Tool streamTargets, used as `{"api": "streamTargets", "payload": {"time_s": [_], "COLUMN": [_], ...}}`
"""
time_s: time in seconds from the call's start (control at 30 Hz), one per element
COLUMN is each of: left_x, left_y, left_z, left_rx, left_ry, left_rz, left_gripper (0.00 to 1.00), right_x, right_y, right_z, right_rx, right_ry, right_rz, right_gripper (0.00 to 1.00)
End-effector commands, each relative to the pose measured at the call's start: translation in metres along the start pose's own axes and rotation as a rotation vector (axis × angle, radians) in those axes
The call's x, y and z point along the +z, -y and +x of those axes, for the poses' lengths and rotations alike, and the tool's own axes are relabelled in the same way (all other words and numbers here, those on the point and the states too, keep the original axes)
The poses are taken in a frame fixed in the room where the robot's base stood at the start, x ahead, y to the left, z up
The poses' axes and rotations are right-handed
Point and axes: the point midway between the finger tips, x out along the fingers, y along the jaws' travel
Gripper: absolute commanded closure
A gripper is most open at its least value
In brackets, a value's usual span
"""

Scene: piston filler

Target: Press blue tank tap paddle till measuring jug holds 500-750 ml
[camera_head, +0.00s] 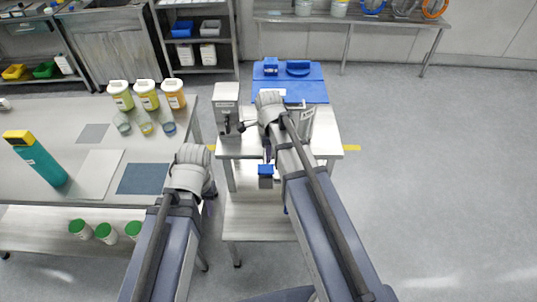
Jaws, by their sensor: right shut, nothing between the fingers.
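My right arm reaches over the small steel table, and the small dark tip of my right gripper (243,127) is shut and empty. It is close to the dark tap-like fitting (228,125) on the front of a grey steel box (227,95); I cannot tell whether they touch. A small blue piece (265,170) shows at the table's front edge, left of my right forearm; I cannot tell whether it is the paddle. My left gripper (208,188) is low between the tables, its fingers mostly hidden by its wrist. I cannot make out the measuring jug or its level.
A blue-topped unit (305,92) stands at the back of the small steel table (328,145). The left bench (60,115) holds several yellow and orange bottles (146,95), small glass vessels (145,123) and a teal bottle (42,162). The floor at right is clear.

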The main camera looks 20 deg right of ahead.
Motion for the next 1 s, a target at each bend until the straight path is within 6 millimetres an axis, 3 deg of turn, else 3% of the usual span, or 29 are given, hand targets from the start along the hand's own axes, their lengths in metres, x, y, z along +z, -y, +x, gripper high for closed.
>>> {"api": "streamTargets", "payload": {"time_s": [0.03, 0.3, 0.8, 1.0], "left_x": [-0.001, -0.003, -0.003, -0.004], "left_y": [-0.001, -0.005, -0.005, -0.006], "left_z": [0.015, 0.048, 0.053, 0.068], "left_rx": [0.000, 0.000, 0.000, 0.000], "left_ry": [0.000, 0.000, 0.000, 0.000], "left_rz": [0.000, 0.000, 0.000, 0.000], "left_gripper": [0.65, 0.65, 0.65, 0.65], "right_x": [0.000, 0.000, 0.000, 0.000], "right_y": [0.000, 0.000, 0.000, 0.000], "right_z": [0.015, 0.048, 0.053, 0.069], "right_rx": [0.000, 0.000, 0.000, 0.000], "right_ry": [0.000, 0.000, 0.000, 0.000], "right_rz": [0.000, 0.000, 0.000, 0.000], "right_gripper": [1.00, 1.00, 1.00, 1.00]}}
